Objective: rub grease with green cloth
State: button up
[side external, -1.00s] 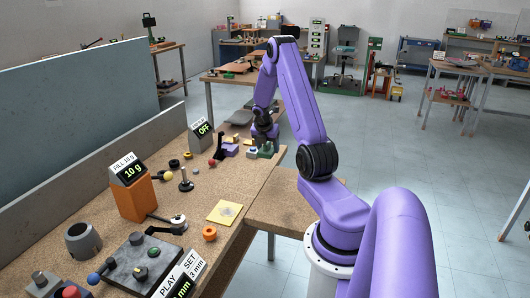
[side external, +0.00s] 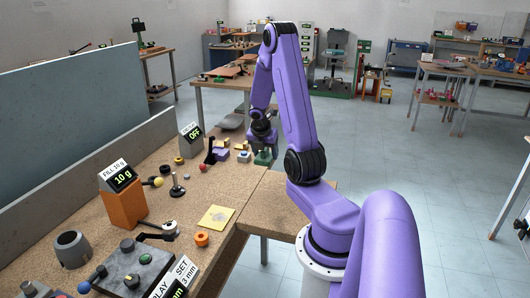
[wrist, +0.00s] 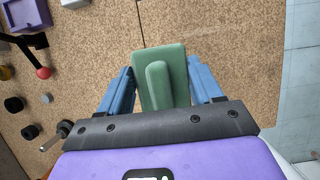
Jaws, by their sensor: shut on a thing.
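A green piece (wrist: 174,52), flat with a raised ridge on top, lies between the two blue fingers of my gripper (wrist: 161,66) in the wrist view. My gripper is shut on it. In the side view the green piece (side external: 264,157) shows under my gripper (side external: 263,144), at the far right part of the bench. I cannot tell there whether it touches the bench top. A yellow square (side external: 216,217) with a greyish smear, perhaps the grease, lies nearer the camera on the bench, well apart from my gripper.
A purple holder (wrist: 22,18) and a red-knobbed lever (wrist: 43,73) stand left of my gripper. An orange box (side external: 125,205), an orange ring (side external: 202,239) and a black-knobbed post (side external: 177,186) stand on the bench. The bench around the yellow square is mostly clear.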

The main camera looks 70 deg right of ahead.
jog(key=shift+c, duration=1.3)
jog(key=shift+w+a, duration=0.2)
jog(key=w+a+f, duration=0.3)
jog(key=w+a, duration=0.2)
jog(key=a, duration=0.4)
send_over(230, 216)
jog(key=a, duration=0.1)
jog(key=f, duration=0.1)
jog(key=shift+w+a+f, duration=0.1)
jog(key=shift+f, duration=3.5)
jog(key=shift+w+f, duration=0.4)
jog(key=shift+f, duration=0.15)
jog(key=shift+c, duration=0.4)
jog(key=shift+w+f, duration=0.2)
jog(key=shift+w, duration=3.25)
jog(key=shift+s, duration=3.9)
notch_tip(230, 216, up, 3)
jog(key=shift+w+f, duration=0.15)
jog(key=shift+f, duration=0.05)
jog(key=shift+r, duration=2.85)
